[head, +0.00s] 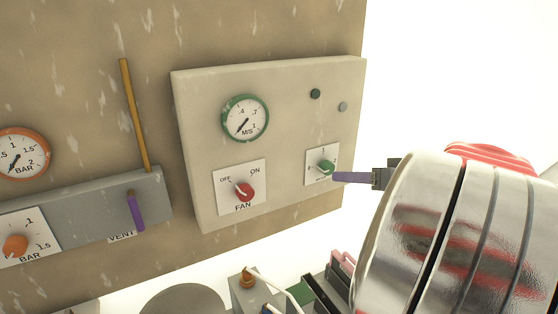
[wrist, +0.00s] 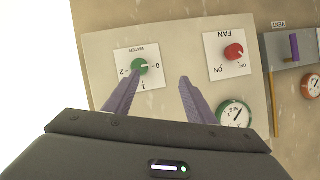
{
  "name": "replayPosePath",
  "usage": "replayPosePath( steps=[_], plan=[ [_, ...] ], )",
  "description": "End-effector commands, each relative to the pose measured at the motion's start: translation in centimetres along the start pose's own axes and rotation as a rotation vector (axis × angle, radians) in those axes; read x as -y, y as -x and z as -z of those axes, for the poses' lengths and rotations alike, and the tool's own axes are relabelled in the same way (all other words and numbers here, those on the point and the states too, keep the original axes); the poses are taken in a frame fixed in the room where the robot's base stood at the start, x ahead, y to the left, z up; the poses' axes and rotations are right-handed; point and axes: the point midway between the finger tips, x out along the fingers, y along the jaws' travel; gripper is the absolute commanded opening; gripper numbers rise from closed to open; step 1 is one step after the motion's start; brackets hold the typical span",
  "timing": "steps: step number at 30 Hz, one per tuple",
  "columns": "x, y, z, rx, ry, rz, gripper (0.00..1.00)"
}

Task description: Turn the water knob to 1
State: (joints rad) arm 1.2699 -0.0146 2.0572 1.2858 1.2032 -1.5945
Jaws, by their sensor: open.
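The water knob (head: 326,167) is a small green dial on a white plate at the lower right of the beige panel; it also shows in the wrist view (wrist: 140,66), where the plate is upside down. The plate carries 0, 1 and 2, and the knob's light mark appears to point at 0. My gripper (wrist: 160,76) is open and empty, with purple fingers. In the wrist view the left fingertip overlaps the knob's lower edge, and the right fingertip lies to the right of the plate. In the head view a fingertip is close beside the knob; contact cannot be told.
The red fan knob (head: 244,192) is left of the water knob, with a green-rimmed gauge (head: 245,118) above it. Further left are a purple vent lever (head: 136,210), an orange rod (head: 134,115) and an orange knob (head: 15,246). Two small round buttons sit at the panel's upper right.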

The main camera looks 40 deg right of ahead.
Motion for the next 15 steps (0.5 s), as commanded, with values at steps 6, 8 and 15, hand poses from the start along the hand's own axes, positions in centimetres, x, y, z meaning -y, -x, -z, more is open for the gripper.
replayPosePath(
  steps=[6,8,15],
  plan=[
    [-3.7,2.3,1.3,-0.054,0.033,-0.070,0.50],
    [-3.8,2.3,1.3,-0.056,0.035,-0.072,0.50],
    [-3.7,2.2,1.3,-0.054,0.034,-0.070,0.50]
  ],
)
